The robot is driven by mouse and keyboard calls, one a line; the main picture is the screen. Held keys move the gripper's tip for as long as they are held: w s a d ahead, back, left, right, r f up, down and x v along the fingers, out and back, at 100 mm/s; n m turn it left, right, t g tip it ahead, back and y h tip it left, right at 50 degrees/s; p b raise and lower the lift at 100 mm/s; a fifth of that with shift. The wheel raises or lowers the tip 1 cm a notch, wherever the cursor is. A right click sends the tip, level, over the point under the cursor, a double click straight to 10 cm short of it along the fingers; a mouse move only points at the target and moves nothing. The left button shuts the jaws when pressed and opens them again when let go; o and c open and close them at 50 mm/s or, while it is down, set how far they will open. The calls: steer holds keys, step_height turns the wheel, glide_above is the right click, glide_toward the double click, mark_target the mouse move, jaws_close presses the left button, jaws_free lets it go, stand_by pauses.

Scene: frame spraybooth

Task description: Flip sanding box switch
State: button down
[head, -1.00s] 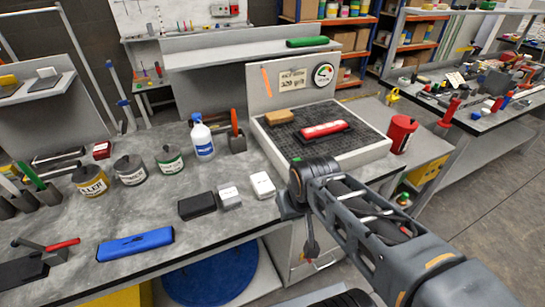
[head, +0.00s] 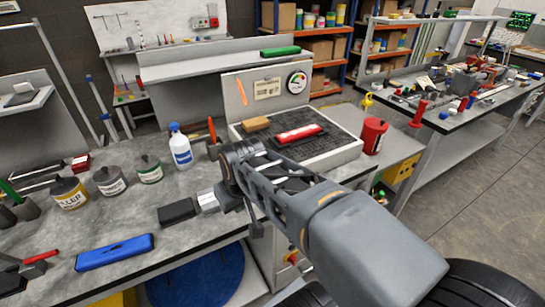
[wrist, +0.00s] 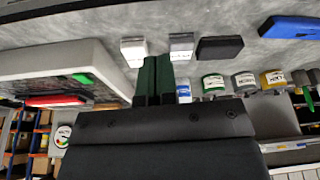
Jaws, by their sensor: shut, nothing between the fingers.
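The sanding box (head: 345,152) is a pale box with a black perforated top, near the bench's right end. In the wrist view its pale wall (wrist: 60,60) is at the left, upside down, with a small green piece (wrist: 82,78) on it. I cannot tell whether this is the switch. In the head view my arm covers the box's near left corner. A small red and yellow fitting (head: 292,257) shows on the bench front, partly hidden by my arm. My gripper (wrist: 156,62) is shut and empty, in front of the pale blocks and apart from the green piece.
A red sanding block (head: 298,133) and a tan block (head: 256,124) lie on the grid. A red can (head: 373,136) stands to the right.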

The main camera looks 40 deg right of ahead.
steer(key=w+d+r, duration=0.2)
steer(key=w+d, duration=0.1)
steer(key=d, duration=0.4)
steer(key=w+d+r+m+p, duration=0.1)
steer(key=w+d+r, duration=0.2)
steer(key=d, duration=0.3)
steer(key=w+d+r+p, duration=0.1)
steer(key=w+d+r, duration=0.2)
steer(key=w+d, duration=0.2)
steer(key=d, duration=0.2)
steer(key=shift+d+r, duration=0.15)
steer(key=shift+d, duration=0.2)
steer(key=shift+w, duration=0.1)
steer(key=x, duration=0.8)
steer(key=s+p+x, duration=0.1)
steer(key=x, duration=0.3)
steer(key=shift+d+f, duration=0.15)
steer(key=shift+f, duration=0.15)
steer(key=shift+x, duration=0.8)
steer(key=shift+s+g+p, duration=0.15)
steer(key=shift+g+p, duration=0.15)
steer(key=shift+p, duration=0.05)
